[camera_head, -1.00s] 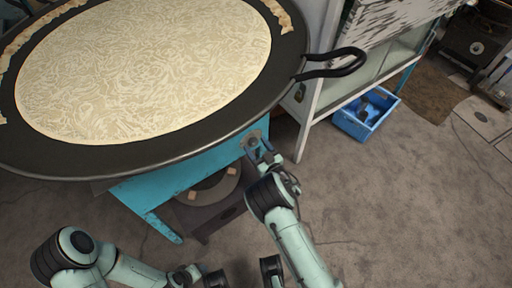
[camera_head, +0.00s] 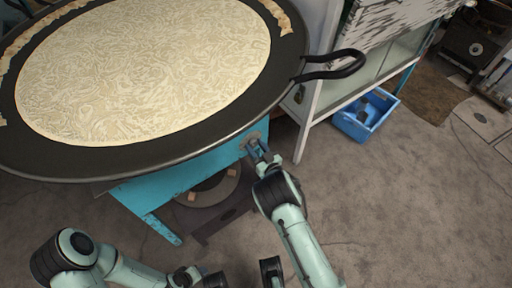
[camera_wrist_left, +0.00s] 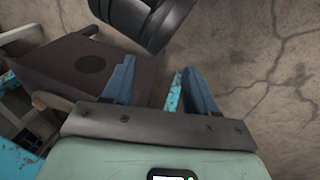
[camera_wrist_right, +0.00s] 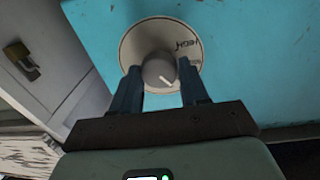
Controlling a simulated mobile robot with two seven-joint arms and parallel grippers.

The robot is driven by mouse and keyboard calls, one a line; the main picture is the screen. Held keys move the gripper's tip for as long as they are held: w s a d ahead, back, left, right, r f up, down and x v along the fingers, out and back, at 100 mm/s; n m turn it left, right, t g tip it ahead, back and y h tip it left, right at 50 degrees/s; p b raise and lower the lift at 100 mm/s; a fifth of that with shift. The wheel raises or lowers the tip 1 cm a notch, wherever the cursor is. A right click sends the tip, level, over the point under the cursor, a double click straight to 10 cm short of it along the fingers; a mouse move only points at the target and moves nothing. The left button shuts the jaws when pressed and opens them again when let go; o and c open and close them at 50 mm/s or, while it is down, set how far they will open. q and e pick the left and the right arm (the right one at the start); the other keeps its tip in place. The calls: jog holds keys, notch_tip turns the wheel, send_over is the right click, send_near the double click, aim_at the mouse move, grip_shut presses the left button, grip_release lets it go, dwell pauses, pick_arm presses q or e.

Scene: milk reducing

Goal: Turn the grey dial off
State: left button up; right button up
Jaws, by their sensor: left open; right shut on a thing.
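The grey dial (camera_wrist_right: 156,72) sits on a round pale plate (camera_wrist_right: 130,48) with dark lettering, on the blue stove front (camera_wrist_right: 235,50). Its white pointer line points to the lower right in the right wrist view. My right gripper (camera_wrist_right: 161,80) is shut on the dial, one finger at each side. In the head view, my right gripper (camera_head: 261,153) reaches the stove front below the pan's rim; the dial is mostly covered there. My left gripper (camera_wrist_left: 157,82) is open and empty, above the floor, away from the dial.
A large black pan (camera_head: 200,148) holding a pale pancake-like sheet overhangs the stove. Its handle (camera_head: 340,66) sticks out right. A white cabinet (camera_head: 311,112) stands right of the stove, with a blue crate (camera_head: 352,127) beside it.

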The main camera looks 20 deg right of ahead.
jog(key=shift+d+m, duration=0.1)
jog(key=shift+m, duration=1.4)
pick_arm(q)
jog(key=shift+w+a+f+b, duration=0.35)
jog(key=shift+w+f+b, duration=0.15)
jog(key=shift+w, duration=0.1)
pick_arm(e)
jog(key=shift+m+g, duration=0.3)
jog(key=shift+m, duration=1.6)
pick_arm(q)
jog(key=shift+w, duration=0.15)
pick_arm(e)
jog(key=o, duration=1.1)
jog(key=shift+c, duration=0.2)
jog(key=shift+s, duration=0.15)
pick_arm(q)
jog(key=shift+g, duration=0.4)
jog(key=s+r, duration=0.1)
jog(key=s+d+p, duration=0.1)
jog(key=s+d+r+p, duration=0.1)
jog(key=s, duration=0.1)
jog(key=shift+r, duration=0.3)
pick_arm(e)
jog(key=v, duration=1.3)
pick_arm(q)
jog(key=shift+w+a, duration=0.1)
pick_arm(e)
jog(key=shift+s, duration=0.1)
